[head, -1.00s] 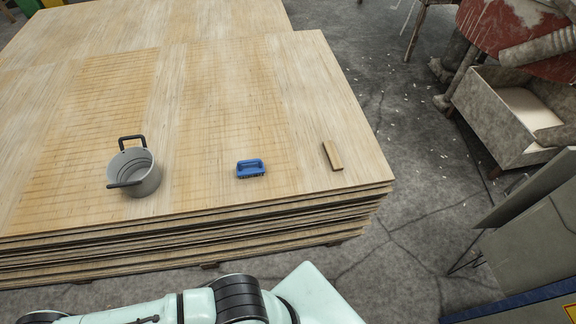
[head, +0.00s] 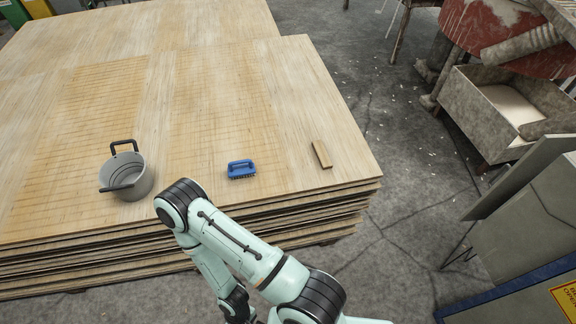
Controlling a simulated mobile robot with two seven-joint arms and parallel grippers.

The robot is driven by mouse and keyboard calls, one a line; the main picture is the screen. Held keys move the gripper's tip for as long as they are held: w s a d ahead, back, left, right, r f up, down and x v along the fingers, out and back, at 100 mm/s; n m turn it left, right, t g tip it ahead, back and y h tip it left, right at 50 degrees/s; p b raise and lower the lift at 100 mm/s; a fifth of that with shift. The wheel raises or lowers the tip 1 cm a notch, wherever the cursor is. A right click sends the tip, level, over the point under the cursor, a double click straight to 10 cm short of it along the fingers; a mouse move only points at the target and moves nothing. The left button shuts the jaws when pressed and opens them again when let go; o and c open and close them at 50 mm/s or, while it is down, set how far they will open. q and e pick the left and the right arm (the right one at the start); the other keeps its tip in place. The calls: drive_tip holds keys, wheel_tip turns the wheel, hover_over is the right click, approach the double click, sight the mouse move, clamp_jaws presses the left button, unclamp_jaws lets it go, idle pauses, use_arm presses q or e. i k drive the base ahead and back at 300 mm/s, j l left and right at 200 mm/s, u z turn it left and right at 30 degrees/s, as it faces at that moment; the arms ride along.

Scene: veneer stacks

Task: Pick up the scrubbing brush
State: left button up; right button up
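The scrubbing brush (head: 241,168) is blue with a raised handle and dark bristles underneath. It sits on top of the veneer stack (head: 215,120), near its front edge, with nothing touching it. One of my arms comes up from the bottom of the head view, its elbow bent in front of the stack's front edge, left of and below the brush. Its forearm runs back down to a dark wrist part at the bottom edge. No gripper fingers can be made out in the head view.
A grey pot (head: 127,178) with black handles stands left of the brush. Grey floor (head: 400,170) lies right of the stack, with a worn bin (head: 490,120) and grey panels (head: 530,225) beyond.

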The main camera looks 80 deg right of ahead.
sight(250, 168)
drive_tip(key=z, duration=2.25)
